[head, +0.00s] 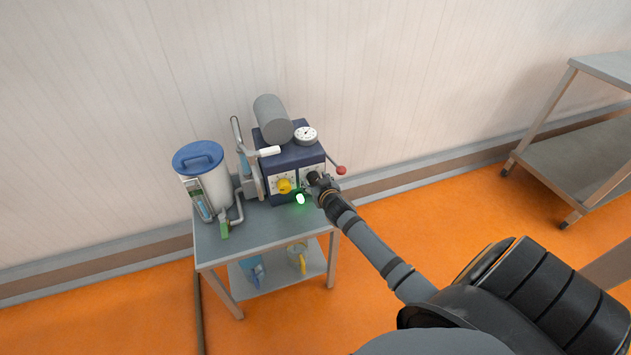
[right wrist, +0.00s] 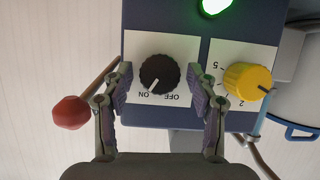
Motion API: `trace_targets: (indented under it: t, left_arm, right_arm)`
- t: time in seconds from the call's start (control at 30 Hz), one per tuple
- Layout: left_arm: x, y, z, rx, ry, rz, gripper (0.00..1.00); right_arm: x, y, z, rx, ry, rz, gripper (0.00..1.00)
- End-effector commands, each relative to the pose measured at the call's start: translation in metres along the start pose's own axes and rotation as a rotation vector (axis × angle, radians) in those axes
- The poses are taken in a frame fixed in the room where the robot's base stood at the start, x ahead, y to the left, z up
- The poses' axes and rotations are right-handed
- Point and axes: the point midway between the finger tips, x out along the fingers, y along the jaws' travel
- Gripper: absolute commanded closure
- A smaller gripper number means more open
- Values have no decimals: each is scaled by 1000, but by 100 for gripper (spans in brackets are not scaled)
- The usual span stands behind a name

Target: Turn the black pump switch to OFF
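The black pump switch (right wrist: 159,74) is a round knob on a white plate marked ON and OFF in the right wrist view, which shows the panel upside down. Its white pointer line points toward ON. My right gripper (right wrist: 160,88) is open, with one finger on each side of the knob and a gap to it on both sides. In the head view my right gripper (head: 314,183) is at the front of the blue pump box (head: 290,158) and hides the black switch. My left gripper is not in view.
A yellow dial (right wrist: 247,80) sits beside the switch, and a green lamp (right wrist: 215,5) is lit. A red-knobbed lever (head: 341,170) sticks out at the box's right. A blue-lidded container (head: 215,185) stands left on the metal cart (head: 232,252). A shelf (head: 590,150) stands far right.

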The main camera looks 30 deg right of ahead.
Motion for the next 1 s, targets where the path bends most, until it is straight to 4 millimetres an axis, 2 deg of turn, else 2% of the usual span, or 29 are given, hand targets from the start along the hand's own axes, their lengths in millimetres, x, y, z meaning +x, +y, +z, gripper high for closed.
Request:
trace_targets:
  t: [0.03, 0.07, 0.33, 0.67, 0.87, 1.0]
  left_arm:
    - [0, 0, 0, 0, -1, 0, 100]
    - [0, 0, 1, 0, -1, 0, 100]
    - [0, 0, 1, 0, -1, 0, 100]
    - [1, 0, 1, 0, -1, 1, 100]
    - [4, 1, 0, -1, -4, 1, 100]
    - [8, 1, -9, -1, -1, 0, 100]
  right_arm:
    - [0, 0, 0, 0, 0, 0, 52]
    - [0, 0, 0, 0, 0, 0, 56]
    - [0, 0, 0, 0, 0, 0, 93]
    - [0, -1, 1, -45, -1, 19, 93]
    - [0, -2, 2, -157, -1, 67, 93]
    - [1, -4, 3, -272, 0, 114, 93]
